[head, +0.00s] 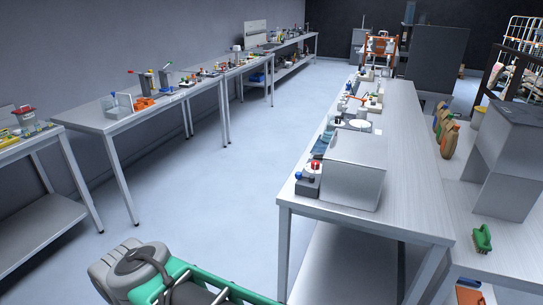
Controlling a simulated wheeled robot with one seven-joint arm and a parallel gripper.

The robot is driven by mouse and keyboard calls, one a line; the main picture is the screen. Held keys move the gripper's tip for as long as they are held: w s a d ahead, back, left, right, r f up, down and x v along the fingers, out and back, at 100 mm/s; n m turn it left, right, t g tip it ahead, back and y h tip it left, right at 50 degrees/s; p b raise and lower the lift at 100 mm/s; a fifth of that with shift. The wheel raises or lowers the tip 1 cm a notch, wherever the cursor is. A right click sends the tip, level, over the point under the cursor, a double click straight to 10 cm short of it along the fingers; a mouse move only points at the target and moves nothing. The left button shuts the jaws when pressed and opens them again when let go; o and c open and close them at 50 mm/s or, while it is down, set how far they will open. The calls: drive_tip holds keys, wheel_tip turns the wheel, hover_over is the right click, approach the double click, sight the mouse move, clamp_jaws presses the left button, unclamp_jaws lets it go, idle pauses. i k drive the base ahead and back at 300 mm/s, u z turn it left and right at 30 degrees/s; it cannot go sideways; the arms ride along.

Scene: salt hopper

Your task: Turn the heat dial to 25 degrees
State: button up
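I cannot pick out a heat dial or read any degree marks at this distance. A small dark device (308,187) with a red-topped white part and a blue knob stands at the near left corner of the right bench, beside a grey metal box (340,181). Whether it bears the dial I cannot tell. Part of my arm, grey and green, shows at the bottom left, over the floor and apart from the benches. My gripper is not visible.
The right bench (395,215) carries several small devices in a row going back. Long benches (100,115) line the left wall. The floor aisle (240,170) between is clear. A grey hood (508,165) and a green brush (482,238) are at the right.

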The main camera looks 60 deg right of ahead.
sight(314, 165)
drive_tip(key=z, duration=0.05)
drive_tip(key=i, duration=0.9)
drive_tip(key=z, duration=1.05)
drive_tip(key=i, duration=0.7)
drive_tip(key=z, duration=0.8)
